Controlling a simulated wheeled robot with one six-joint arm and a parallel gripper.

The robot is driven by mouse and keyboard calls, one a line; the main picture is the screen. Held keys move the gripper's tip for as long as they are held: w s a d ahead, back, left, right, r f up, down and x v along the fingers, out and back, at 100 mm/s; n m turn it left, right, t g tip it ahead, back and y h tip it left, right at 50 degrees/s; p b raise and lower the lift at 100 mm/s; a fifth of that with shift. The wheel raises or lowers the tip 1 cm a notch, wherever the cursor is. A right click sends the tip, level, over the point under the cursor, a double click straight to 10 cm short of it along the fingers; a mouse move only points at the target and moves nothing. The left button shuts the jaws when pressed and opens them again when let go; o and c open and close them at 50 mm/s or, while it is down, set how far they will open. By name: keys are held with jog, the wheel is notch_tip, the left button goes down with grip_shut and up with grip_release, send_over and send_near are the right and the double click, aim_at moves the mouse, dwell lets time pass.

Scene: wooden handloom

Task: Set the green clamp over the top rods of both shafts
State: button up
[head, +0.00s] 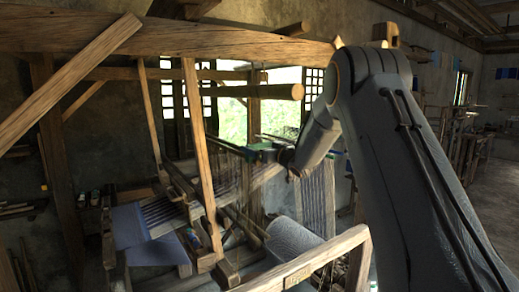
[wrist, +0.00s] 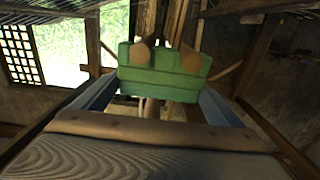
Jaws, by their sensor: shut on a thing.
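The green clamp (wrist: 160,80) is between the two blue-grey fingers of my gripper (wrist: 160,90) in the wrist view. In the head view the clamp (head: 262,146) is a small green patch at my gripper's tip, beside the upper threads of the loom. The shafts are mostly hidden there.
The wooden loom frame surrounds the work, with a thick top beam (head: 180,38) above and an upright post (head: 200,150) to the left of my gripper. A cloth roll (head: 292,238) lies below.

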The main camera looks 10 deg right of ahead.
jog(key=shift+f+b, duration=0.3)
jog(key=shift+f, duration=0.2)
jog(key=o, duration=0.9)
jog(key=shift+o, duration=0.2)
